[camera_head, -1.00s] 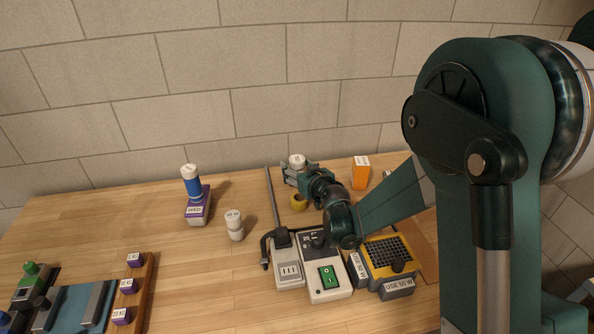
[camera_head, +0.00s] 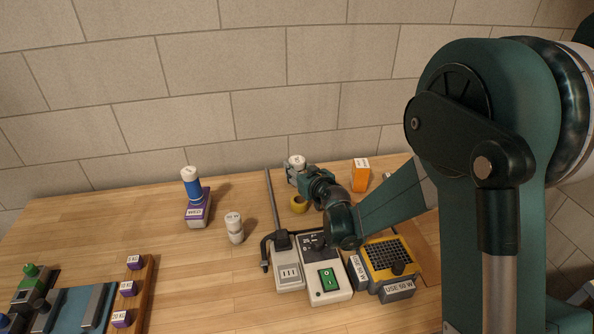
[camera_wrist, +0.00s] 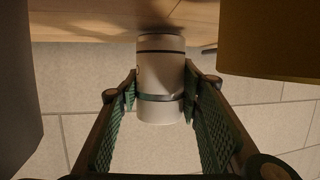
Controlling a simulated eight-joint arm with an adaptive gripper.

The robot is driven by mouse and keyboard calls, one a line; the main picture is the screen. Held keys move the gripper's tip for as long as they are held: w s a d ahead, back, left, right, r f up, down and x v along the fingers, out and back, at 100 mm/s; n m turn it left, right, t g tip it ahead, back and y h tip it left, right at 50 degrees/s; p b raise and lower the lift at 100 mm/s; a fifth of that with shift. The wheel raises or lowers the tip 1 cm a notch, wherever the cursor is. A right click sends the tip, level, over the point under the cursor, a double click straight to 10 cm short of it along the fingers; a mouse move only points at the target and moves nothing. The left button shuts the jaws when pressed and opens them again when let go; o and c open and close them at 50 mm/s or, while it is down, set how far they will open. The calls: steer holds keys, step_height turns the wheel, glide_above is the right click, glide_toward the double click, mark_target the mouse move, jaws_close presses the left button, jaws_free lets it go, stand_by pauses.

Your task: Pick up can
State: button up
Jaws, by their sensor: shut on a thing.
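A white can with dark bands (camera_wrist: 160,85) stands between the green ribbed finger pads of my gripper (camera_wrist: 162,105) in the wrist view. In the head view its white top (camera_head: 297,160) shows at the back of the table near the wall, at the end of my arm. My gripper (camera_head: 298,172) is shut on the can, with a finger on each side. The can's lower part is hidden by my gripper in the head view. I cannot tell whether it touches the table.
A yellow ring (camera_head: 299,204) lies just in front of my gripper. An orange box (camera_head: 361,174) stands to the right. A blue container (camera_head: 192,187) on a purple-and-white box and a white bottle (camera_head: 234,229) stand to the left. A device with a green switch (camera_head: 328,280) is in front.

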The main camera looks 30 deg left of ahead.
steer(key=shift+r+p, duration=1.1)
steer(key=shift+r, duration=3.6)
